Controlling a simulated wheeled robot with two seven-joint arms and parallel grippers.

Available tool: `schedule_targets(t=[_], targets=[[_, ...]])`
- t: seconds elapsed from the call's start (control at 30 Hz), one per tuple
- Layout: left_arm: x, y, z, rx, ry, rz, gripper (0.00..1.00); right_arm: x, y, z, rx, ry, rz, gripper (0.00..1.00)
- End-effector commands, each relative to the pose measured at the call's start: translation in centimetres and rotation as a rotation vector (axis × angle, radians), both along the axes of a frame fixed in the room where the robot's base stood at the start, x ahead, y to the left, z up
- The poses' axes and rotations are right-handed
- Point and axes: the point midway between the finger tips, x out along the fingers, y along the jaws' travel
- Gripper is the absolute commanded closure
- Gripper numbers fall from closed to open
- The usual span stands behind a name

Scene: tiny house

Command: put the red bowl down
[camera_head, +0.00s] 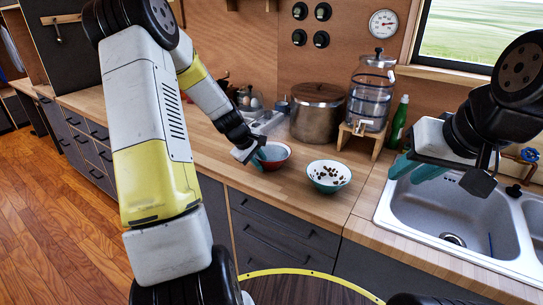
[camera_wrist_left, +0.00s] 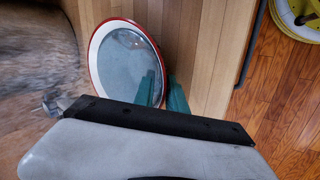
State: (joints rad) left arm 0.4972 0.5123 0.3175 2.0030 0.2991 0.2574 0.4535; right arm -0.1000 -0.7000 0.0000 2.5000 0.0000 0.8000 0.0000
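The red bowl (camera_head: 275,164) has a red outside and a pale grey-blue inside. It is at the counter's front part, in front of the steel pot; whether its base touches the wood is hard to tell. My left gripper (camera_head: 259,160) is at its left side. In the left wrist view the bowl (camera_wrist_left: 122,58) shows its red rim between the two teal fingers (camera_wrist_left: 165,92), one inside and one outside, close together on the wall. My right gripper (camera_head: 413,169) is over the sink's left edge, fingers apart, nothing seen between them.
A white-and-teal bowl (camera_head: 329,187) with brown bits stands just right of the red bowl. Behind are a steel pot (camera_head: 316,120), a glass dispenser (camera_head: 370,95) on a wooden stand and a green bottle (camera_head: 399,121). Bare counter (camera_head: 290,195) lies in front of the bowls.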

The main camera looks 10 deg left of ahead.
Motion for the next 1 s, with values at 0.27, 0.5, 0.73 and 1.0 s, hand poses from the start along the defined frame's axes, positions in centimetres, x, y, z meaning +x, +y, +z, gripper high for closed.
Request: schedule_targets(t=[0.27, 0.5, 0.73, 1.0], targets=[[-1.7, 1.3, 3.9, 0.004, -0.005, 0.001, 0.84, 0.0, 0.0, 0.0, 0.000, 0.000, 0.000, 0.71], [-3.9, 2.5, 8.2, 0.004, -0.005, 0.001, 0.84, 0.0, 0.0, 0.0, 0.000, 0.000, 0.000, 0.71], [-5.0, 3.1, 10.4, 0.003, -0.003, -0.001, 0.84, 0.0, 0.0, 0.0, 0.000, 0.000, 0.000, 0.71], [-10.0, -1.1, 16.2, 0.164, -0.069, -0.234, 0.84, 0.0, 0.0, 0.0, 0.000, 0.000, 0.000, 0.71]])
